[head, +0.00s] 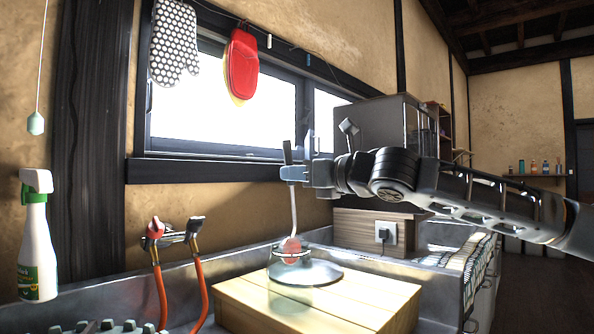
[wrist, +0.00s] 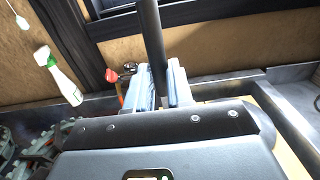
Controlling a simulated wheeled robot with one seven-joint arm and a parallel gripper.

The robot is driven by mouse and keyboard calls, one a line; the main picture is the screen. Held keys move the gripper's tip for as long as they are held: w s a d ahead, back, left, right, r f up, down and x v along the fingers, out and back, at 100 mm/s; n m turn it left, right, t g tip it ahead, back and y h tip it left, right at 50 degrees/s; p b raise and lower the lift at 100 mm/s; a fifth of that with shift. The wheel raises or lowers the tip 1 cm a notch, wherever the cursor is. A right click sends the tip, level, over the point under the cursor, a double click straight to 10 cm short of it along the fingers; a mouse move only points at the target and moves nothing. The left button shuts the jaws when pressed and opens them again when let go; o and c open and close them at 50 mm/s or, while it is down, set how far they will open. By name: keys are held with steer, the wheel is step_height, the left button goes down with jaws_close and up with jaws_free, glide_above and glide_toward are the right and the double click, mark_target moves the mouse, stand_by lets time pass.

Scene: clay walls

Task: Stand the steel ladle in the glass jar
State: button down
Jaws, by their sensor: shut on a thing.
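My gripper (head: 293,173) is shut on the dark handle of the steel ladle (head: 293,210). The ladle hangs upright, handle up, with its thin pale shaft running down. In the wrist view, the dark handle (wrist: 152,40) stands between the two fingers (wrist: 163,88). A faint clear rim, seemingly the glass jar (head: 291,255), shows around the ladle's lower end above the wooden board. A reddish rounded shape shows there too. I cannot tell whether the ladle's end is inside the jar or in front of it.
The pale wooden board (head: 375,297) bears a round steel disc or lid (head: 325,273). A wooden box with a socket (head: 350,228) is behind right. A red mitt (head: 242,65) hangs by the window.

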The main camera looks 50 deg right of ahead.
steer(key=shift+f+b, duration=0.85)
steer(key=shift+f, duration=0.75)
steer(key=c, duration=0.9)
jaws_free()
steer(key=shift+s+d+p, duration=0.15)
steer(key=shift+s+p, duration=0.35)
steer(key=shift+s, duration=3.4)
steer(key=shift+d, duration=0.1)
